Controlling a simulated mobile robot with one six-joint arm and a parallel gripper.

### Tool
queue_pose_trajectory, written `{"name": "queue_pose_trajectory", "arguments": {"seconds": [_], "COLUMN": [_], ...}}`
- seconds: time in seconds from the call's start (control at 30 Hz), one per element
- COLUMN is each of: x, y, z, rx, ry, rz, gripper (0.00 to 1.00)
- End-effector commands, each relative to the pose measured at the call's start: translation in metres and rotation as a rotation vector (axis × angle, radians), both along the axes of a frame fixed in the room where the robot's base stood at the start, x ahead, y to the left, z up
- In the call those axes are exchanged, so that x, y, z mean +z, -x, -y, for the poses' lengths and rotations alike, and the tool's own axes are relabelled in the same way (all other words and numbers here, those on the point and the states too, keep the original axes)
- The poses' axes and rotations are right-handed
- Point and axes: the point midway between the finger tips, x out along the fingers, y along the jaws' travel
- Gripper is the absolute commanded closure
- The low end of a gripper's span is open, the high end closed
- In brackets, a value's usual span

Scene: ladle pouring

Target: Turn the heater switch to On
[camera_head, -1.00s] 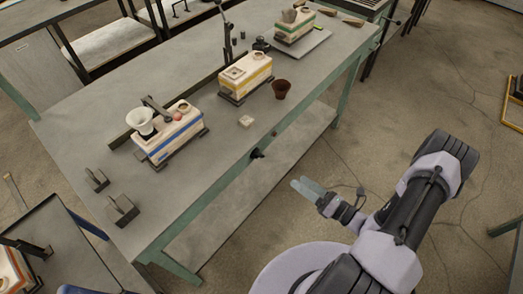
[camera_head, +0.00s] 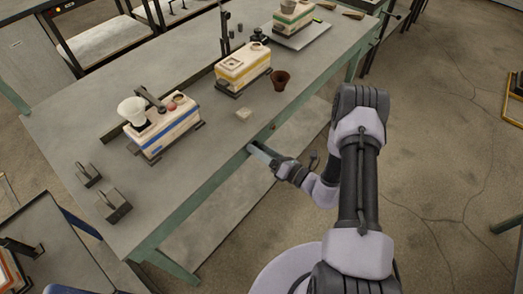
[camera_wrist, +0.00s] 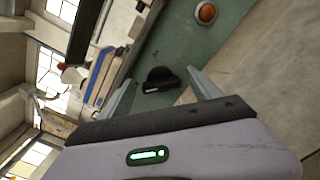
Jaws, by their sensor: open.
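The heater switch is a black rotary knob (camera_wrist: 158,79) with a pale mark, on the green front rail (camera_wrist: 160,45) of the workbench. In the wrist view it shows between and beyond the two fingers of my gripper (camera_wrist: 160,84). The fingers are apart, one on each side of it, and hold nothing. I cannot tell whether they touch the knob. In the head view my gripper (camera_head: 258,154) is at the bench's front edge, and the knob is hidden there behind the fingers.
An orange round lamp (camera_wrist: 206,13) sits on the same rail near the knob. On the bench top stand a blue-striped block with a white funnel (camera_head: 131,110), a yellow-striped block (camera_head: 242,70) and a brown cup (camera_head: 281,80).

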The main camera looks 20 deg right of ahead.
Motion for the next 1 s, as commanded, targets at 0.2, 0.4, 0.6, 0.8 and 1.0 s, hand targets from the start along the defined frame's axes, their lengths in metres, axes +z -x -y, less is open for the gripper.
{"name": "queue_pose_trajectory", "arguments": {"seconds": [0.2, 0.4, 0.6, 0.8, 1.0], "x": [-0.0001, -0.0001, 0.0001, 0.0000, -0.0004], "y": [0.0003, 0.0004, 0.0004, 0.0003, 0.0001], "z": [0.0001, 0.0001, 0.0002, 0.0006, 0.0009], "rx": [0.000, 0.001, 0.001, 0.001, 0.001], "ry": [0.000, 0.000, -0.028, -0.119, -0.261], "rz": [0.000, -0.001, -0.021, -0.087, -0.190], "gripper": [0.65, 0.90, 0.90, 0.90, 0.90]}}
